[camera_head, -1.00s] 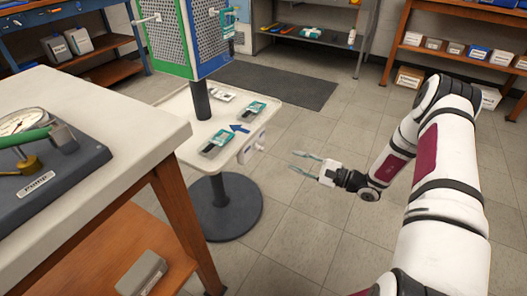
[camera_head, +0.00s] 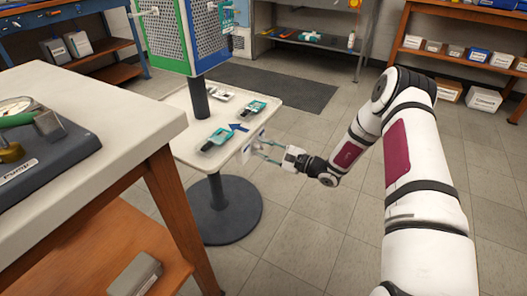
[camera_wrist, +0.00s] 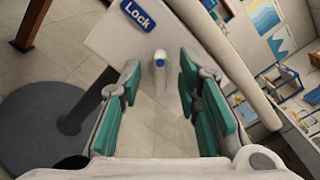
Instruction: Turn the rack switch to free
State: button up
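The rack switch is a small white knob with a blue mark (camera_wrist: 160,60), on a pale plate (camera_wrist: 110,40) with a blue "Lock" label (camera_wrist: 137,14) in the wrist view. In the head view the switch plate (camera_head: 249,148) is on the right edge of the rack's tray (camera_head: 180,140), and my gripper hides part of it. My gripper (camera_head: 262,150) is open, its fingers pointing at the plate. In the wrist view its teal finger pads stand left and right of the knob, with a gap on both sides. I cannot tell whether they touch anything.
A blue arrow (camera_head: 238,127) and teal devices (camera_head: 217,139) lie on the tray. The rack's perforated panels (camera_head: 165,35) rise above it, and its round base (camera_head: 232,215) stands below. A workbench (camera_head: 130,140) is at left.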

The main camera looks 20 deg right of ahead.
jog(key=shift+w+a, duration=0.15)
jog(key=shift+a, duration=0.05)
grip_shut()
dwell(0.3)
jog(key=m+p, duration=0.1)
jog(key=m, duration=0.5)
jog(key=m+p, duration=0.2)
jog(key=m, duration=0.4)
jog(key=m+p, duration=0.2)
jog(key=m, duration=0.4)
jog(key=shift+w+d+f, duration=0.1)
jog(key=shift+w+d, duration=0.05)
jog(key=shift+d, duration=0.1)
